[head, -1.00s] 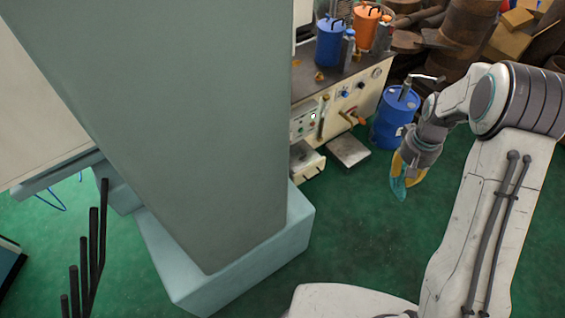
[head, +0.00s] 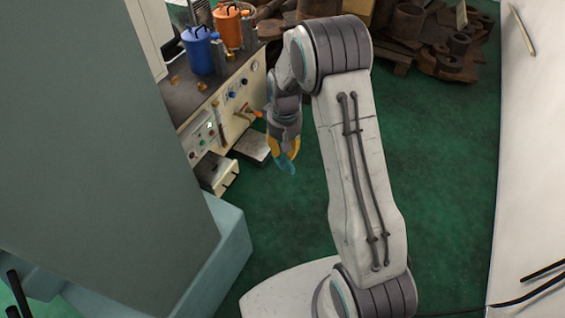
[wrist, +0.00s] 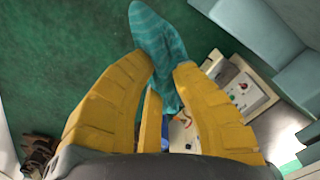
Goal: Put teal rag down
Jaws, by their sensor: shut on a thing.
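The teal rag (wrist: 152,35) hangs from between the yellow fingers of my gripper (wrist: 164,68) in the wrist view. It is a limp striped cloth over the green floor. In the head view my gripper (head: 284,150) points down, shut on the teal rag (head: 286,165), which shows as a small tip below the fingers. The part of the rag between the fingers is hidden. The rag is held in the air, apart from any surface.
A cream machine cabinet (head: 228,115) with knobs stands behind my gripper at left, with a blue canister (head: 198,52) and an orange canister (head: 229,28) on top. A large grey-green column (head: 90,130) fills the left. Rusty metal parts (head: 410,30) lie at the back. Green floor (head: 450,150) is open at right.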

